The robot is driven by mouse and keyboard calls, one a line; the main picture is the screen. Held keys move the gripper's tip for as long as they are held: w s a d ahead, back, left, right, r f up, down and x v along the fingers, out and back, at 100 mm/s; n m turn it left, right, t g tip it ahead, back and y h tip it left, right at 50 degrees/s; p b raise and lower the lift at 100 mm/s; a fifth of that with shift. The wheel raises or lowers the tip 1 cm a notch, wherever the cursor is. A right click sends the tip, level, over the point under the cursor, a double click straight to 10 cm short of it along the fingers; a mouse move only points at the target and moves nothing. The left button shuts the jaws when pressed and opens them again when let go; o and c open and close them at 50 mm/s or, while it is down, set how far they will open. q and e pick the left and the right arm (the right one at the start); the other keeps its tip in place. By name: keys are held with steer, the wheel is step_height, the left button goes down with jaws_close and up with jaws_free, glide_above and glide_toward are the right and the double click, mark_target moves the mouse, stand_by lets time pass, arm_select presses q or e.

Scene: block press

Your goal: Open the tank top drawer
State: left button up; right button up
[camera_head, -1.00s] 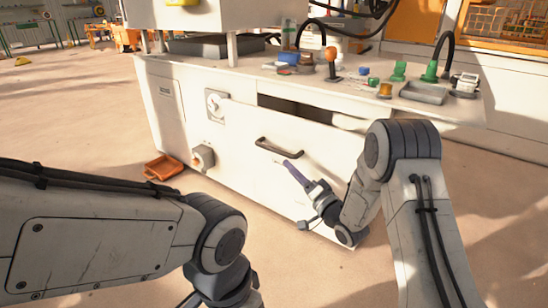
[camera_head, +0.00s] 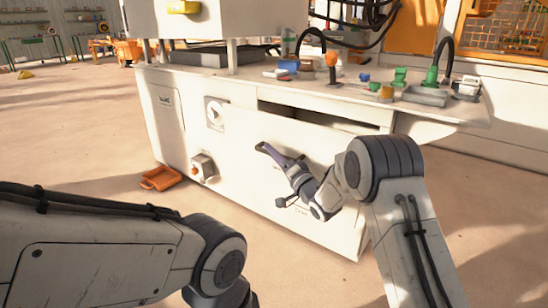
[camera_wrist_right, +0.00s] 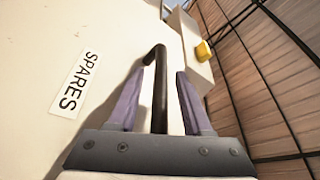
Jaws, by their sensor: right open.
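A dark bar handle (camera_wrist_right: 157,85) stands on a white front panel that carries a SPARES label (camera_wrist_right: 75,85) in the right wrist view. My right gripper (camera_head: 264,150) is at the handle on the white cabinet front (camera_head: 240,125). Its purple fingers are open, one on each side of the bar, with gaps showing. In the head view the gripper mostly hides the handle. The front panel looks closed, with a dark slot (camera_head: 310,114) above it. My left arm shows at the lower left, but its gripper is out of view.
The worktop above holds an orange-topped lever (camera_head: 331,60), green fittings (camera_head: 400,77) and a grey tray (camera_head: 425,96). A round knob (camera_head: 215,113) and a lower valve-like fitting (camera_head: 203,168) project from the front. An orange tray (camera_head: 160,178) lies on the floor.

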jaws_close()
stand_by(1.4)
